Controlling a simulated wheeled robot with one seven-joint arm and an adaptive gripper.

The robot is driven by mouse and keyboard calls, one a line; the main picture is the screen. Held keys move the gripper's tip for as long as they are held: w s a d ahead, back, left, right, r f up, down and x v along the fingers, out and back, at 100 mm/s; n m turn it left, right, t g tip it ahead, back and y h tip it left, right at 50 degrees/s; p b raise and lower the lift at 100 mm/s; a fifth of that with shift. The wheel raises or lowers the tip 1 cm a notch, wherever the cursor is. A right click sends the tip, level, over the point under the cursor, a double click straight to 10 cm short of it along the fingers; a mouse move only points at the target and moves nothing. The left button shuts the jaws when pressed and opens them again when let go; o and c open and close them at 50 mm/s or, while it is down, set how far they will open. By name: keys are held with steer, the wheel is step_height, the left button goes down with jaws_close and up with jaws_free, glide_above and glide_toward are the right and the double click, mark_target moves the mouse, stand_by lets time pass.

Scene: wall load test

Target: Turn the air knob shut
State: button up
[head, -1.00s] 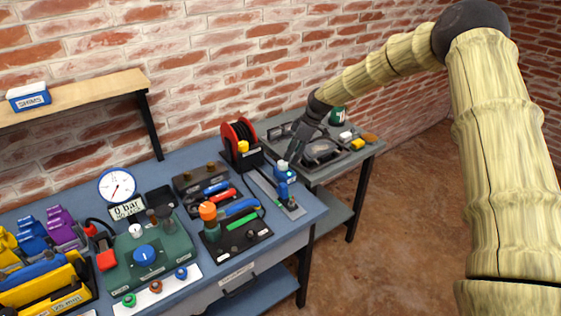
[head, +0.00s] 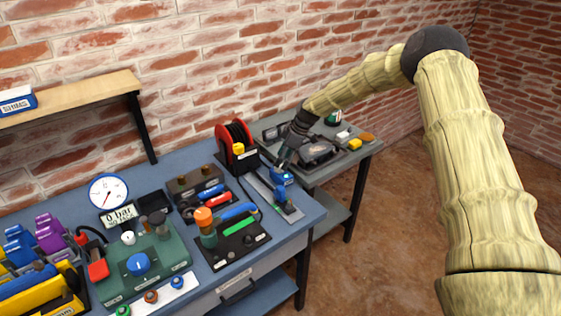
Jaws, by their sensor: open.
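A round blue knob (head: 138,264) sits on the green panel (head: 168,252) at the lower left; it may be the air knob, but its label is not readable. A white dial gauge (head: 108,193) stands behind the panel, above a sign (head: 119,214) reading 0 bar. My gripper (head: 281,166) is open, pointing down at the right end of the blue bench, well right of the green panel. It is just above a small blue fixture (head: 284,183); whether they touch cannot be told. Its fingertips are small and partly hard to see.
A red hose reel (head: 233,140) stands left of my gripper. A black tray (head: 236,246) with an orange-topped post (head: 204,218) lies between gripper and green panel. Yellow, blue and purple clamps (head: 48,232) crowd the left. A grey side table (head: 366,156) stands at the right.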

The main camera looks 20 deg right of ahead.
steer(key=shift+p+x, duration=0.3)
steer(key=shift+x, duration=1.2)
steer(key=shift+r, duration=0.1)
steer(key=c, duration=1)
